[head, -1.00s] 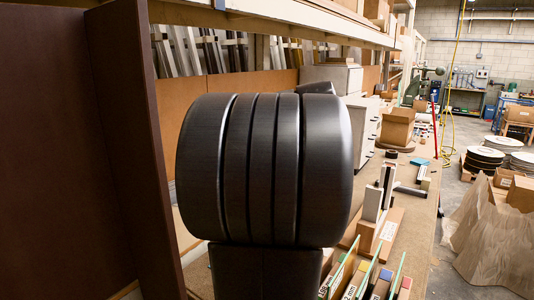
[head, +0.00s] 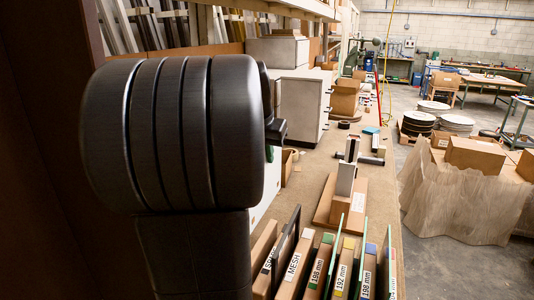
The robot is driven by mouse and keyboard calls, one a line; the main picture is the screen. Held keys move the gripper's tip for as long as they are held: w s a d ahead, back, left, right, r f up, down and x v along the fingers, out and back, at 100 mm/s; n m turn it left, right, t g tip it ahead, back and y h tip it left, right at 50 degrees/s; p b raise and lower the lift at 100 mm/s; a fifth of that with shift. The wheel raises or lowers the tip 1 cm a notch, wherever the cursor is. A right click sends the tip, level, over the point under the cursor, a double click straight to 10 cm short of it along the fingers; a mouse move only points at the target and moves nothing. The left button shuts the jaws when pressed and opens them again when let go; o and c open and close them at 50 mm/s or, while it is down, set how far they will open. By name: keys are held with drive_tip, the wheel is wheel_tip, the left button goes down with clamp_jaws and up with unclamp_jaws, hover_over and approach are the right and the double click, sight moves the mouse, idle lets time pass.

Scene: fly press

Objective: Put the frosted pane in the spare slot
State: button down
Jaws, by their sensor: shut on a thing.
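My own dark arm link fills the left foreground and hides most of my gripper. A dark part of my gripper (head: 276,131) shows past the link's right edge; its fingertips are hidden. Just below it is a pale, whitish flat panel (head: 264,196), probably the frosted pane in my gripper, mostly covered by the arm. The slotted rack (head: 312,262) stands at the lower middle, with labels such as MESH and 198 mm. Its leftmost label (head: 267,264) starts with S and is partly cut off. A dark-framed pane (head: 287,240) and several green-edged glass panes (head: 361,245) stand upright in it.
A wooden block with an upright white-and-black fixture (head: 347,170) stands on the bench behind the rack. Grey cabinets (head: 297,105) stand farther back. A dark brown panel (head: 40,150) closes the left side.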

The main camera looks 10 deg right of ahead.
wheel_tip(320, 180, down, 24)
drive_tip(key=b, duration=1.7)
drive_tip(key=c, duration=1.5)
unclamp_jaws()
drive_tip(key=v, duration=1.4)
drive_tip(key=shift+p, duration=0.3)
drive_tip(key=shift+f, duration=0.1)
drive_tip(key=x, duration=1.2)
drive_tip(key=shift+w+d+f, duration=0.2)
drive_tip(key=shift+w, duration=0.1)
